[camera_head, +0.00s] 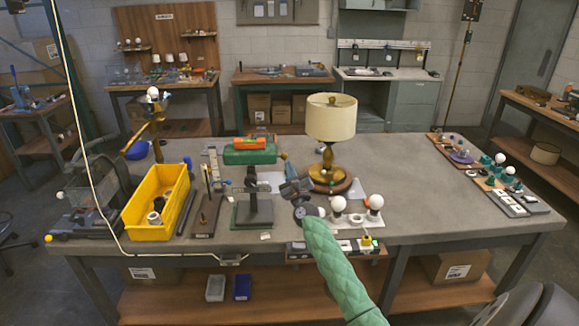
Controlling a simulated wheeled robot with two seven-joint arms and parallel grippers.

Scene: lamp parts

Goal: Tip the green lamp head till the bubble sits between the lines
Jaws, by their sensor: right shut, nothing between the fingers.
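A green block-shaped piece (263,157), which looks like the green lamp head, rests near the back of the grey workbench, left of the middle. An orange level (251,143) lies along its top, with a small green part at one end. The bubble and its lines are too small to make out. My right gripper (291,187) is at the end of my green-sleeved arm, in front of and to the right of the green piece and apart from it. It is shut and empty. My left gripper is not in view.
A lamp with a cream shade (331,117) stands right of my right gripper. A dark stand (258,207) is just left of it. White bulbs (375,202) sit at the front. A yellow bin (150,222) is at the left. The bench's right middle (425,205) is clear.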

